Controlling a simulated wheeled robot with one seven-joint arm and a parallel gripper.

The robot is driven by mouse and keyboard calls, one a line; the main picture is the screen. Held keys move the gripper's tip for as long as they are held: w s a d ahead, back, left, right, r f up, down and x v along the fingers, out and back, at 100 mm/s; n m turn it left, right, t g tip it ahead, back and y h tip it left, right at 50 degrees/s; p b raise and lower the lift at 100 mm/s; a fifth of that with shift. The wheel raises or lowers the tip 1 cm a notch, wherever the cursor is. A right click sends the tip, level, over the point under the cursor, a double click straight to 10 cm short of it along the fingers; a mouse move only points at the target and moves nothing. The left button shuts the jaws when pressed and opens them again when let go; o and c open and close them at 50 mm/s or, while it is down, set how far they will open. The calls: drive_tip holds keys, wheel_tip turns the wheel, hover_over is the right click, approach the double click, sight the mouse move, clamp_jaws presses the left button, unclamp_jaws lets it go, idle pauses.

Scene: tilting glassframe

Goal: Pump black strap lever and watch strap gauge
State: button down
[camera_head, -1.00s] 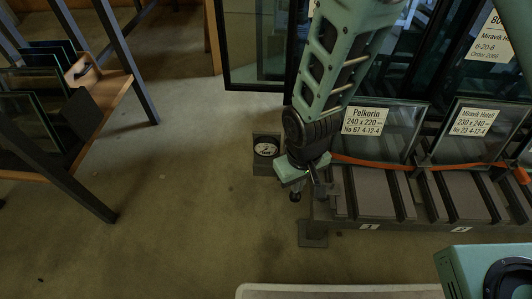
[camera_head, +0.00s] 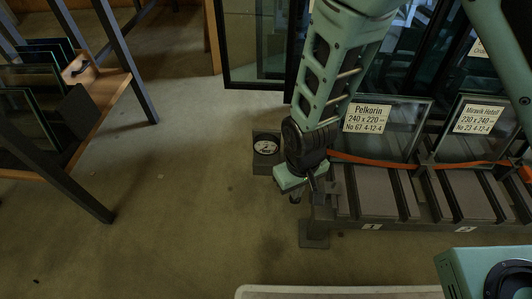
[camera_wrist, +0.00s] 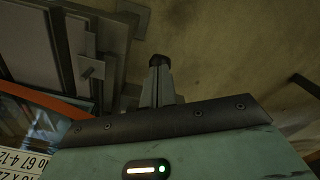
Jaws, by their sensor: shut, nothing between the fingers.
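The gauge (camera_head: 266,148) is a white round dial on a dark box on the floor, just left of my gripper in the head view. Its reading is too small to make out. The orange strap (camera_head: 380,162) runs across the glass panes on the rack; part of it shows in the wrist view (camera_wrist: 48,103). My gripper (camera_head: 295,198) points down beside the left end of the rack. Its fingers (camera_wrist: 159,64) are shut and empty in the wrist view. I cannot clearly pick out the black lever; it may be hidden by my wrist.
The dark rack (camera_head: 372,226) with slotted bays holds labelled glass panes (camera_head: 395,140) to the right. A wooden trolley (camera_head: 105,92) with panes and dark posts stands at the left. The floor (camera_head: 190,190) between them is clear.

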drive_tip(key=shift+f+b, duration=0.6)
drive_tip(key=shift+f, duration=0.85)
wheel_tip(320, 180, up, 10)
drive_tip(key=p, duration=1)
drive_tip(key=shift+r, duration=0.1)
drive_tip(key=s+d+r+y, duration=0.1)
drive_tip(key=s+r, duration=0.3)
drive_tip(key=r, duration=1.2)
drive_tip(key=s+d+r+n+p, duration=0.1)
drive_tip(key=s+d+r+n, duration=0.1)
drive_tip(key=s+d+r, duration=0.65)
wheel_tip(320, 180, up, 38)
drive_tip(key=w+a+p, duration=0.1)
drive_tip(key=p, duration=3.5)
drive_tip(key=shift+w+a+f, duration=0.15)
drive_tip(key=shift+a+f, duration=0.05)
drive_tip(key=shift+f, duration=0.1)
